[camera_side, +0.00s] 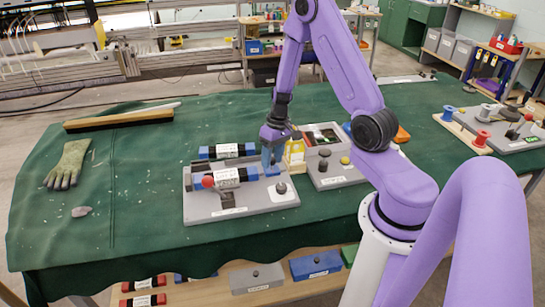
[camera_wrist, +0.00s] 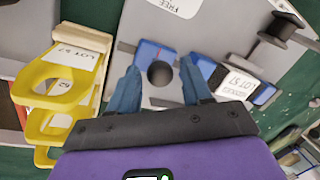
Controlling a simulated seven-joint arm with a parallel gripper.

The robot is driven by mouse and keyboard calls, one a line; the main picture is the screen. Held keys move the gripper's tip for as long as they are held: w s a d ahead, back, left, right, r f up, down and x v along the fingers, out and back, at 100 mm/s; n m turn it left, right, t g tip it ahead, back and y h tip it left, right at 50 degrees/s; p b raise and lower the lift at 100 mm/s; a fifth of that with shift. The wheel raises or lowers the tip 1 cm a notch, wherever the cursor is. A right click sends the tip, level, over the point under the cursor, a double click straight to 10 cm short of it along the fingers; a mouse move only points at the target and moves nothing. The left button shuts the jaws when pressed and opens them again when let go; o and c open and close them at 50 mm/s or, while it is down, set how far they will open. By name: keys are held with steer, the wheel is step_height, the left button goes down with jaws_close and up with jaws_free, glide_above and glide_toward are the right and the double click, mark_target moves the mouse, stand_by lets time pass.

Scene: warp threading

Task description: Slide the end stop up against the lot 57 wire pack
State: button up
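The lot 57 wire pack, with blue and black parts and a white label, lies on a grey board (camera_side: 200,208) in the side view (camera_side: 228,174). In the wrist view the pack (camera_wrist: 238,84) is just right of my right-hand finger. My gripper (camera_side: 271,162) is low over the board at the pack's right end. In the wrist view my blue fingers (camera_wrist: 159,78) are spread on both sides of a small blue block with a dark round knob, seemingly the end stop (camera_wrist: 149,50). Whether a finger touches it, I cannot tell. The right-hand finger shows between block and pack.
A second labelled pack (camera_side: 227,151) lies behind the board. Yellow holders (camera_wrist: 62,75) with a LOT 57 label stand close by at left in the wrist view. A black spool-like post (camera_wrist: 285,32) stands at right. Another grey board (camera_side: 338,180) is right of mine in the side view.

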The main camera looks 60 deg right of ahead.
jaws_close()
steer(key=shift+w+a, duration=1.05)
steer(key=shift+o, duration=1.5)
jaws_free()
steer(key=shift+r, duration=0.1)
steer(key=d+r, duration=0.3)
steer(key=r, duration=1.4)
steer(key=shift+s+d, duration=0.15)
steer(key=shift+s, duration=0.2)
